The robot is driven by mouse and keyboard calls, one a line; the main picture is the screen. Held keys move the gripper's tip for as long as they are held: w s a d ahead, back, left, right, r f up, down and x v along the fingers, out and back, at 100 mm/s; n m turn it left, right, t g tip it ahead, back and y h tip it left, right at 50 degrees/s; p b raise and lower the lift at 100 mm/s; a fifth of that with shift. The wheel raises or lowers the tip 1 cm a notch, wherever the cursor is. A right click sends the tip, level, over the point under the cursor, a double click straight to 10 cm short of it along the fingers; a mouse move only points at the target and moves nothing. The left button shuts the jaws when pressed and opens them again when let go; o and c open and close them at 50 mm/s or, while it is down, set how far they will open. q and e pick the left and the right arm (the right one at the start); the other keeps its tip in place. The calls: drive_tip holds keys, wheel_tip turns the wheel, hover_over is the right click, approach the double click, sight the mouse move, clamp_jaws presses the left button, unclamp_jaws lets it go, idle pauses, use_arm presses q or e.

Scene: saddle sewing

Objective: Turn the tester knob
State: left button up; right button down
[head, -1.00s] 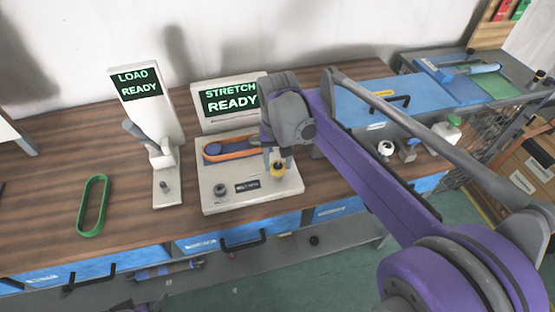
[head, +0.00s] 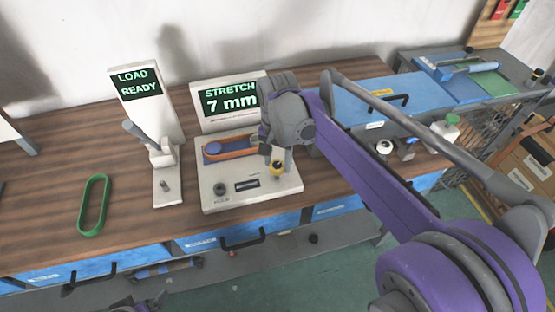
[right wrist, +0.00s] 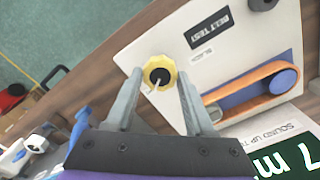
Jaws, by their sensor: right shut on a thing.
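The tester (head: 230,204) is a white slanted panel on the bench, with a screen (head: 230,100) behind it reading "STRETCH 7 mm". Its yellow knob (head: 277,169) sits at the panel's right side and also shows in the right wrist view (right wrist: 168,64), with a dark centre and a light pointer. My right gripper (right wrist: 160,78) is shut on the knob, one finger on each side of it. In the head view my wrist and arm come over the panel from the right. An orange belt (right wrist: 245,82) lies around a blue-purple slot on the panel. My left gripper is not in view.
A second device (head: 146,95) with a lever and a "LOAD READY" screen stands left of the tester. A green belt (head: 93,205) lies on the wooden bench at the left. A blue case (head: 350,112) stands to the right. The bench between the green belt and lever device is clear.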

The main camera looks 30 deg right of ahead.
sight(278, 165)
idle(0.3)
drive_tip(key=shift+c, duration=1.3)
unclamp_jaws()
drive_tip(key=shift+r, duration=0.15)
wheel_tip(278, 165, up, 10)
drive_tip(key=shift+r+p, duration=0.25)
drive_tip(key=shift+p, duration=0.15)
